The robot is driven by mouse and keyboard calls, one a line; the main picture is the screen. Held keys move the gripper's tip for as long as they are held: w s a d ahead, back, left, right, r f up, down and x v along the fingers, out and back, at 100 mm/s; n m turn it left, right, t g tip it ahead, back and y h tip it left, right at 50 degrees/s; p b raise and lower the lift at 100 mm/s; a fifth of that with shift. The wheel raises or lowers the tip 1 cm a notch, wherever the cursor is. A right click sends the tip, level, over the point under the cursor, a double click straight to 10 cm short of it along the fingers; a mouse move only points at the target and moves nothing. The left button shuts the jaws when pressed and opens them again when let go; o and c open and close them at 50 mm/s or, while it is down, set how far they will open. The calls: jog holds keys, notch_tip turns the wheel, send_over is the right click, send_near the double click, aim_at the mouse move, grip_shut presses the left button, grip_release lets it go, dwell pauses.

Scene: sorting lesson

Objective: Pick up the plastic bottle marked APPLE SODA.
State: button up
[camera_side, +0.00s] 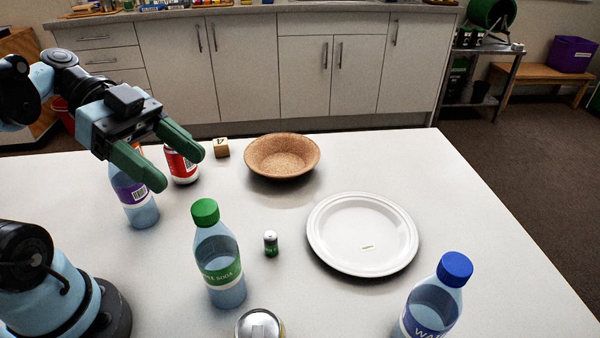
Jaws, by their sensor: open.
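A clear plastic bottle (218,262) with a green cap stands upright on the white table, left of centre. Its green label is only partly readable and ends in "SODA". My gripper (178,162) has two green fingers, which are apart with nothing between them. It is above the table at the upper left, up and to the left of the green-capped bottle and not touching it. My gripper covers the top of another bottle (135,200) with a purple label.
A red can (182,166), a wooden block (221,148) and a cork bowl (282,155) stand behind. A small green battery-like cylinder (271,243) stands right of the green-capped bottle. A white plate (330,236), a can (259,325) and a blue-capped bottle (432,300) are nearby.

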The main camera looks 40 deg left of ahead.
aim_at(199, 206)
jog(key=shift+m+h, duration=0.7)
jog(key=shift+m, duration=0.2)
jog(key=shift+w+d+f, duration=0.2)
jog(key=shift+d+f, duration=1.5)
jog(key=shift+d, duration=0.05)
jog(key=shift+w+d+f, duration=0.15)
jog(key=shift+d+f, duration=1.55)
jog(key=shift+c, duration=0.5)
grip_shut()
